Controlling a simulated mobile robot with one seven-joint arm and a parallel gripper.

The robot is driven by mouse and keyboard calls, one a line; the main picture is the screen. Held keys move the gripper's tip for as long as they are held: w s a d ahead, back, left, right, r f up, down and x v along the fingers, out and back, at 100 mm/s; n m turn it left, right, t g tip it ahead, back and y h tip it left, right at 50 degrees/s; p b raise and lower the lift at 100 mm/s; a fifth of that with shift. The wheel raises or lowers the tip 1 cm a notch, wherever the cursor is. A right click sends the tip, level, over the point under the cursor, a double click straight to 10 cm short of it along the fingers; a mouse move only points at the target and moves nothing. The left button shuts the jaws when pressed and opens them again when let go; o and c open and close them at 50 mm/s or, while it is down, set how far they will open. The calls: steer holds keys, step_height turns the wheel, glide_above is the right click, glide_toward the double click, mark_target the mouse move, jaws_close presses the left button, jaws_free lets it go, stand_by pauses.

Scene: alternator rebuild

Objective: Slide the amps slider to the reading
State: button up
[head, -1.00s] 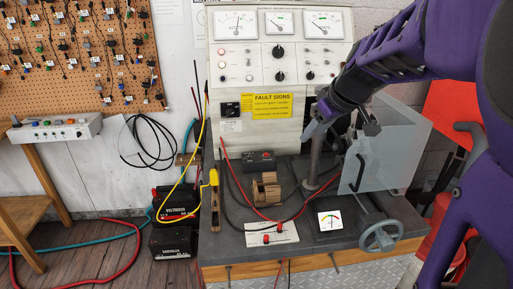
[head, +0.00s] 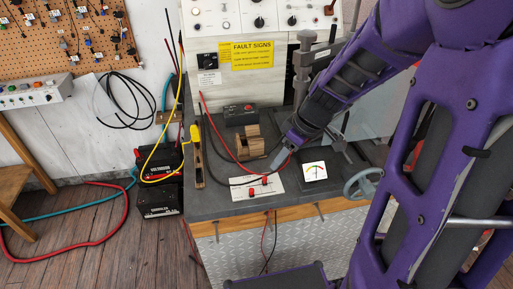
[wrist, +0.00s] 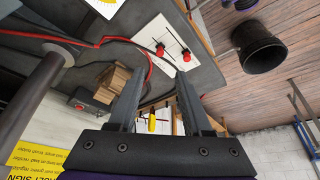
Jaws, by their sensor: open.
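The white slider panel (head: 240,191) lies on the front of the bench top, with two red knobs on dark slots, one behind the other. It also shows in the wrist view (wrist: 150,34), with one red knob (wrist: 160,50) and the other red knob (wrist: 186,56) ahead of the fingertips. I cannot read which knob is amps. My gripper (wrist: 160,75) is open and empty, above the bench just behind the panel, apart from the knobs.
A wooden block (head: 249,142) and a small black box (head: 240,115) sit behind the panel. Red and black cables cross the bench nearby. A handwheel (head: 362,184) is at the right edge, a yellow-handled tool (head: 196,155) at the left.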

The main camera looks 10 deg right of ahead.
mark_target(265, 178)
steer(key=b+x, duration=0.1)
steer(key=x, duration=0.8)
steer(key=shift+w+a+f, duration=0.1)
steer(key=shift+a+f, duration=0.05)
steer(key=shift+f, duration=0.2)
jaws_close()
steer(key=shift+a, duration=0.1)
stand_by(0.8)
